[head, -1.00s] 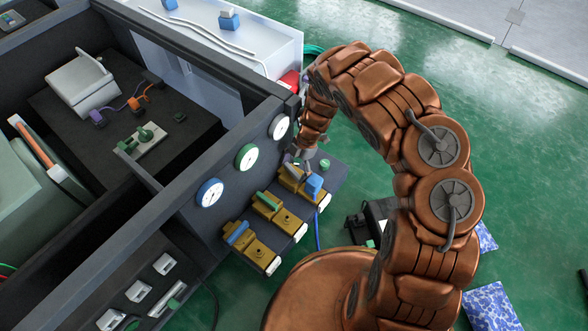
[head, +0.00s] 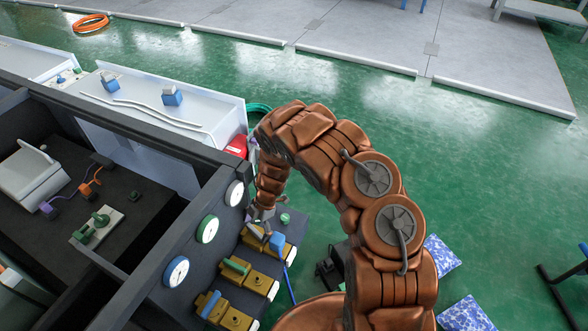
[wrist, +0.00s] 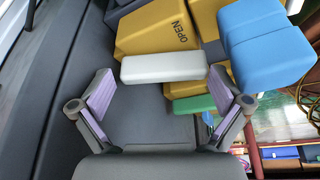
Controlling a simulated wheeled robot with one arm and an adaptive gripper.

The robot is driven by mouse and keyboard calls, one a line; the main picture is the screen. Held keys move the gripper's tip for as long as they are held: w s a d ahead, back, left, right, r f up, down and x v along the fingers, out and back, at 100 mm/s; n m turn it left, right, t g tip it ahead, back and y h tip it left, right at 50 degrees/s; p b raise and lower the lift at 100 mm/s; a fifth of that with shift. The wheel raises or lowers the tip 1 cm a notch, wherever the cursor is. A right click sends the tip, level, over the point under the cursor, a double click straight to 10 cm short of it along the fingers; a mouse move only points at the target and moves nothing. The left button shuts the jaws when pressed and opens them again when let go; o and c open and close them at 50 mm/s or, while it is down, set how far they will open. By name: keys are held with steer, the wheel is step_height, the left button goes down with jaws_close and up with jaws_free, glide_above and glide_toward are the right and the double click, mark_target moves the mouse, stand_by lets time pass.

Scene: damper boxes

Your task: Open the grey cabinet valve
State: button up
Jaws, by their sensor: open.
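The grey valve's pale handle (wrist: 163,67) lies crosswise between the fingertips in the wrist view, beside a yellow valve body (wrist: 152,32) marked OPEN. My gripper (wrist: 160,84) is open, with one lilac-padded finger near each end of the handle. Contact cannot be told. In the head view my gripper (head: 260,220) is over the farthest yellow valve (head: 254,242) on the cabinet side, and largely hides its handle.
A blue block (head: 277,241) sits close beside the gripper; it also shows in the wrist view (wrist: 265,45). Nearer valves have a green handle (head: 236,266) and a blue handle (head: 209,304). Dials (head: 207,229) line the dark panel. Open green floor (head: 340,90) lies beyond.

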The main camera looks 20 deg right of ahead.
steer(key=shift+s+r+m+t+p, duration=0.15)
steer(key=shift+m+t+p, duration=0.2)
steer(key=shift+m+p, duration=1.2)
steer(key=shift+s+r+m+t+p, duration=0.15)
steer(key=shift+m+t+p, duration=0.3)
steer(key=shift+p, duration=2.05)
steer(key=shift+d+f+m, duration=0.1)
steer(key=shift+f+m, duration=0.35)
steer(key=shift+m, duration=0.25)
steer(key=b, duration=0.2)
steer(key=shift+f+m+t+b, duration=0.25)
steer(key=shift+m+t+b, duration=0.05)
steer(key=shift+m+b, duration=0.1)
steer(key=shift+w+r+m+b, duration=0.15)
steer(key=shift+m+b, duration=0.15)
steer(key=shift+b, duration=0.55)
steer(key=shift+d+b, duration=0.1)
steer(key=shift+b, duration=0.85)
steer(key=m+b, duration=0.1)
steer(key=b, duration=0.1)
steer(key=shift+t+b, duration=0.35)
steer(key=shift+t, duration=0.05)
steer(key=m+t+b, duration=0.1)
steer(key=m+b, duration=0.2)
steer(key=b, duration=0.8)
steer(key=shift+h, duration=0.3)
